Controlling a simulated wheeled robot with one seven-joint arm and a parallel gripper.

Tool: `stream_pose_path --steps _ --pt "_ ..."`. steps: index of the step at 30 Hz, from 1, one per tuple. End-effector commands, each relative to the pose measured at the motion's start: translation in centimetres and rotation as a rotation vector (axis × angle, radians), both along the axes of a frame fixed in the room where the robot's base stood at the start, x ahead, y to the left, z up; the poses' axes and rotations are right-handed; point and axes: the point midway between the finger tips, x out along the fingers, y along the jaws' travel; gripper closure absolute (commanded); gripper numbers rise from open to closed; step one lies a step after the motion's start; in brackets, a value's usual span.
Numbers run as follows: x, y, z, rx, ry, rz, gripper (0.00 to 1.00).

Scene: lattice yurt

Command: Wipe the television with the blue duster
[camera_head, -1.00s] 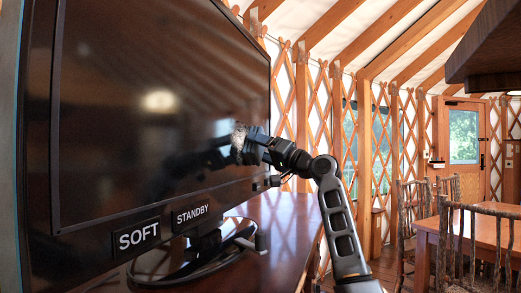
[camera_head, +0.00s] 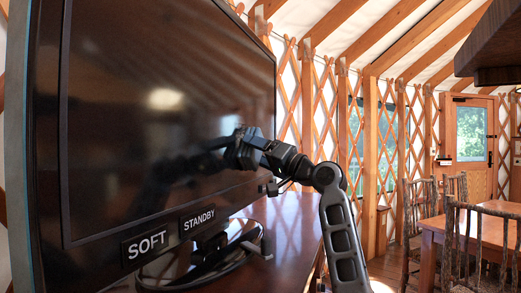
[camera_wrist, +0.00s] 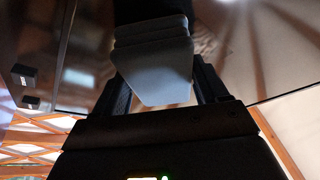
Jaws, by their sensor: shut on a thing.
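The television (camera_head: 150,110) is large and black, standing on a dark wooden surface at the left of the head view. Its lower frame carries SOFT and STANDBY labels. My gripper (camera_head: 248,150) is at the lower right part of the screen, with its reflection in the glass. In the wrist view my gripper (camera_wrist: 163,92) is shut on a grey-blue block, the duster (camera_wrist: 160,72), held between both fingers. The duster's far end is dark and runs up out of the wrist view. In the head view it looks dark against the screen; I cannot tell if it touches.
The wooden surface (camera_head: 285,230) under the television is mostly clear on its right. A wooden table (camera_head: 480,240) with several rustic chairs (camera_head: 425,205) stands at the right. A dark overhang (camera_head: 495,50) hangs at upper right. A door (camera_head: 470,140) is behind.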

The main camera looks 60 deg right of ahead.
Motion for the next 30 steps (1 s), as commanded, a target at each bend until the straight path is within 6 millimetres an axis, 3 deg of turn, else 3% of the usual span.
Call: stream_pose_path --steps 22,30 --pt "-0.7 4.6 0.1 -0.001 0.001 0.003 0.51" --pt "-0.8 5.2 0.3 0.000 -0.001 0.002 0.51"
